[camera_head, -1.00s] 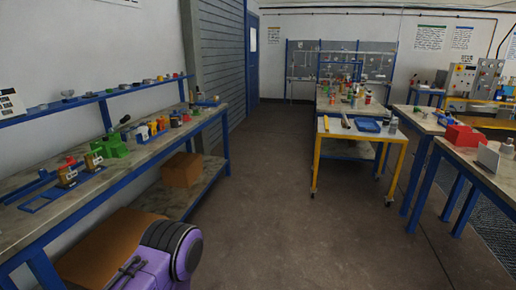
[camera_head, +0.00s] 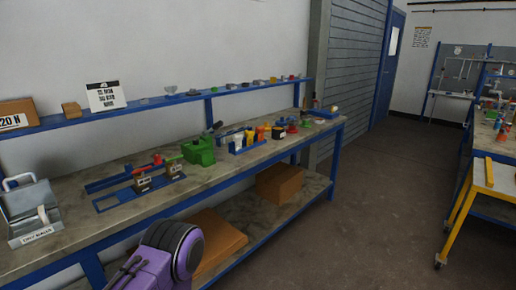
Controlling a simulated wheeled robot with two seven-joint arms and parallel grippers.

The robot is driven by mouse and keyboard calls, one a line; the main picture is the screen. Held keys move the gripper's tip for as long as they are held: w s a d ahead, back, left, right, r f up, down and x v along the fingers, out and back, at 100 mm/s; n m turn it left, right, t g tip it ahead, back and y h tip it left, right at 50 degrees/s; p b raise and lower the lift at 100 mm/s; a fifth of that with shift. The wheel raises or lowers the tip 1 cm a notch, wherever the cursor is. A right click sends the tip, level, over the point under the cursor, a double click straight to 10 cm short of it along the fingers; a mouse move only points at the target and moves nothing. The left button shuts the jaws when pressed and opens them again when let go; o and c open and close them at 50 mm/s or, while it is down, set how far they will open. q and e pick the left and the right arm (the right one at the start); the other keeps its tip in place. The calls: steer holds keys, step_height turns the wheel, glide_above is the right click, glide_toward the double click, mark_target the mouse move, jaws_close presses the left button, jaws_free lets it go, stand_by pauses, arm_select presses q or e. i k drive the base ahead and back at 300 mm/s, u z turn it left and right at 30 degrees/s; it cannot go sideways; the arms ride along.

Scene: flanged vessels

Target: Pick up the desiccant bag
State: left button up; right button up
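I cannot pick out a desiccant bag for certain at this size. Small white, yellow and orange items (camera_head: 249,135) stand in a row in a blue rack on the left workbench (camera_head: 110,221); I cannot tell whether any is a bag. A purple link of my own arm shows at the bottom. Neither of my grippers is in view.
A yellow-framed table (camera_head: 465,205) stands right. Floor between is clear.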

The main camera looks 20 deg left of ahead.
mark_target(44, 216)
steer(key=u, duration=0.95)
steer(key=i, duration=0.95)
steer(key=u, duration=0.95)
